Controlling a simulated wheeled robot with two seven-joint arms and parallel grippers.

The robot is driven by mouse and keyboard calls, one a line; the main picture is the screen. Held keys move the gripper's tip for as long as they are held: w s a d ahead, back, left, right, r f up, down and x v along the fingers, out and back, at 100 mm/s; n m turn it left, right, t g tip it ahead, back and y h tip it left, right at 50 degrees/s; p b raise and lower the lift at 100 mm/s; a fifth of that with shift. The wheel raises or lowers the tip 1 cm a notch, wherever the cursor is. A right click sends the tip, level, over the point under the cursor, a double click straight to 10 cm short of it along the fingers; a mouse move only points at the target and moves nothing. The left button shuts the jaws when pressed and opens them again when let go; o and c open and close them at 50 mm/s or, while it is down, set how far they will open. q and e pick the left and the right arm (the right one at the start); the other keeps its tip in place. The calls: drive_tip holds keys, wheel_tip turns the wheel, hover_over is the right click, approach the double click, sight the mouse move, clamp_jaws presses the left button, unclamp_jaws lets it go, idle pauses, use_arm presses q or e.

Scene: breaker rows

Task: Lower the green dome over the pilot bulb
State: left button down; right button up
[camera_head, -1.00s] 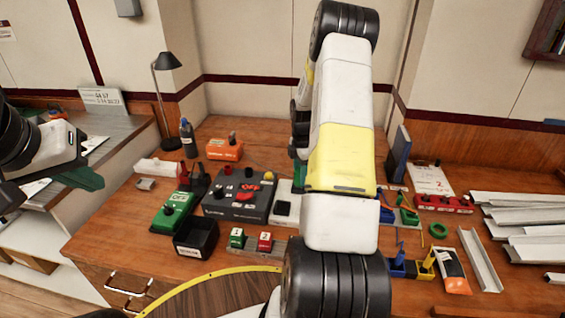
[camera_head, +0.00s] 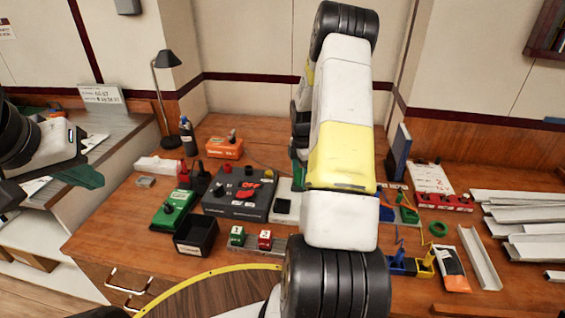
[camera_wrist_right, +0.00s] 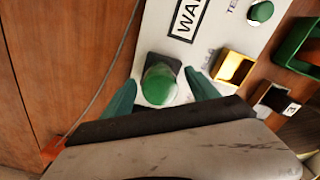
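A green dome (camera_wrist_right: 160,82) with a pale lower part shows in the right wrist view. It stands at a black square base on a white panel (camera_wrist_right: 152,38). Any bulb under it is hidden. My right gripper (camera_wrist_right: 160,78) has its teal fingers spread on either side of the dome, with a small gap on both sides. In the head view my right arm covers most of this spot. A second, smaller green round cap (camera_wrist_right: 261,12) sits on the panel near printed letters. My left gripper (camera_head: 85,177) is at the far left, away from these things; its opening is unclear.
A yellow-rimmed square socket (camera_wrist_right: 233,67) and a green holder (camera_wrist_right: 299,40) are right of the dome. On the bench are a black control box (camera_head: 235,205), an open black bin (camera_head: 196,238) and metal channels (camera_head: 515,220). Bare wood shows at the bench's left front.

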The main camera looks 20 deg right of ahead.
wheel_tip(320, 180, up, 8)
drive_tip(key=shift+f, duration=0.1)
drive_tip(key=s+a+r+m+t, duration=0.1)
drive_tip(key=s+a+r+m, duration=0.35)
drive_tip(key=r, duration=0.45)
drive_tip(key=s+a+r+m+t, duration=0.25)
drive_tip(key=a+r, duration=0.35)
drive_tip(key=r, duration=0.3)
drive_tip(key=s+a+r+m+t+y, duration=0.1)
drive_tip(key=s+a+r+m, duration=0.2)
drive_tip(key=s, duration=0.6)
drive_tip(key=s+a+r+m+t+y, duration=0.1)
drive_tip(key=s+a+r+m, duration=0.3)
drive_tip(key=s+a+m, duration=0.3)
drive_tip(key=s+a, duration=0.1)
drive_tip(key=s, duration=0.1)
drive_tip(key=shift+s+r+t, duration=0.15)
drive_tip(key=shift+s+t, duration=0.2)
drive_tip(key=shift+a, duration=0.1)
